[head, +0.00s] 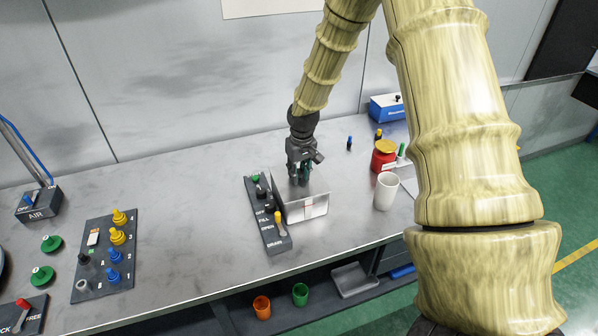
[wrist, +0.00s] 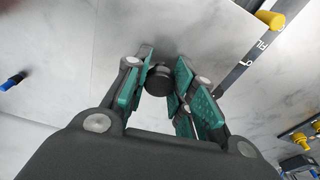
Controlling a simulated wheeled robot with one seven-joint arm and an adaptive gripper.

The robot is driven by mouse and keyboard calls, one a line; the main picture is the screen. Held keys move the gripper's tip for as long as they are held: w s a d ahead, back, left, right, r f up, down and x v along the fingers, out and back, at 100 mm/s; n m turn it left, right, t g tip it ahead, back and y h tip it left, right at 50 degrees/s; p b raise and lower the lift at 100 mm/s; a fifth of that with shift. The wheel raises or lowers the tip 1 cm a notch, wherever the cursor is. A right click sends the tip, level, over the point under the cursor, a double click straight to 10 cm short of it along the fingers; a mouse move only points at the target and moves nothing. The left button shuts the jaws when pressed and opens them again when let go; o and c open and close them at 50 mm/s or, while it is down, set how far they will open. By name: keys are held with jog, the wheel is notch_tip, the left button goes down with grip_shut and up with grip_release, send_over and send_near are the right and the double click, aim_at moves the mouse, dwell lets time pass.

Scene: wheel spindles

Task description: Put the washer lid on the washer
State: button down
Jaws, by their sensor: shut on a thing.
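The washer (head: 306,210) is a light metal box on the bench, beside a dark control panel (head: 266,215). My gripper (head: 303,179) points down over the box's back part. In the wrist view, my gripper's green-padded fingers (wrist: 160,90) are closed around a dark round knob (wrist: 158,78). The knob seems to belong to the washer lid, a pale plate (wrist: 125,45) whose outline is hard to separate from the grey surface behind. In the head view the gripper hides the knob, and I cannot tell whether the lid touches the washer.
A white cup (head: 386,192) and a red jar with a yellow lid (head: 384,155) stand to the right. A blue box (head: 388,107) is behind. The bench left of the panel has clear room.

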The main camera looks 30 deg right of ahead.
aim_at(301, 182)
jog(key=c, duration=1.2)
grip_release()
jog(key=shift+s+r+b, duration=0.25)
jog(key=shift+r+b, duration=0.3)
jog(key=shift+r, duration=1.45)
jog(key=shift+s+r+b, duration=0.2)
jog(key=shift+r+b, duration=0.35)
jog(key=shift+r, duration=1.5)
jog(key=shift+s+r+b, duration=0.25)
jog(key=shift+r+b, duration=0.3)
jog(key=shift+r, duration=1.45)
jog(key=shift+a, duration=0.1)
